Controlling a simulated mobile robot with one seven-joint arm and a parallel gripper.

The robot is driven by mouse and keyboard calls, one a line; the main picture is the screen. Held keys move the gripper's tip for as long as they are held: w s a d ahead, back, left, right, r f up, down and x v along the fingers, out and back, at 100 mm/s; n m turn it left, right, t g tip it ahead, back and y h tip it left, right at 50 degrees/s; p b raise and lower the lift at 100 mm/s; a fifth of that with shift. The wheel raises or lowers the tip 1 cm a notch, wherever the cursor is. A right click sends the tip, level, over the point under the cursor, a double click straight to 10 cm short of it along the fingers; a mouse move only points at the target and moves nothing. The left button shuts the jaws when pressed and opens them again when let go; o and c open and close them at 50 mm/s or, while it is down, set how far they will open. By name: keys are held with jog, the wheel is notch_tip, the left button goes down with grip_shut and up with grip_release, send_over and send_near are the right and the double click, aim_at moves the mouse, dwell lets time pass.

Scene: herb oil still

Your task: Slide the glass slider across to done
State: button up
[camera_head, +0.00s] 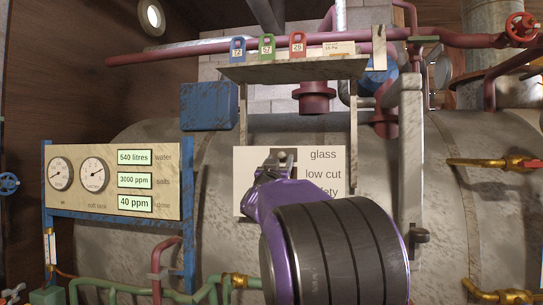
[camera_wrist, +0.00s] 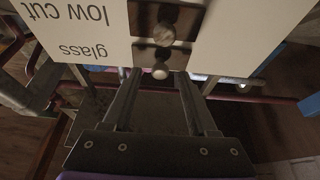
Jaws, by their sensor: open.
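A white panel (camera_head: 246,168) on the boiler carries the labels glass, low cut and a partly hidden third one, safety. The panel shows upside down in the wrist view (camera_wrist: 235,35). There, the round glass knob (camera_wrist: 161,71) stands out from a dark slot beside the word glass. A similar low cut knob (camera_wrist: 165,34) sits in the slot above it in the picture. My gripper (camera_wrist: 156,78) is open, its fingertips on either side of the glass knob; I cannot tell whether they touch it. In the head view my gripper (camera_head: 273,168) covers part of the panel. No done mark is readable.
A shelf (camera_head: 290,68) with blue, green and red tags is above the panel. A gauge board (camera_head: 150,205) is at the left. A vertical grey post with a lever (camera_head: 410,160) stands to the right. Pipes and valves surround the boiler.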

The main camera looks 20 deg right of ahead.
aim_at(282, 155)
jog(key=shift+x, duration=1.2)
jog(key=shift+c, duration=0.3)
grip_shut()
dwell(0.4)
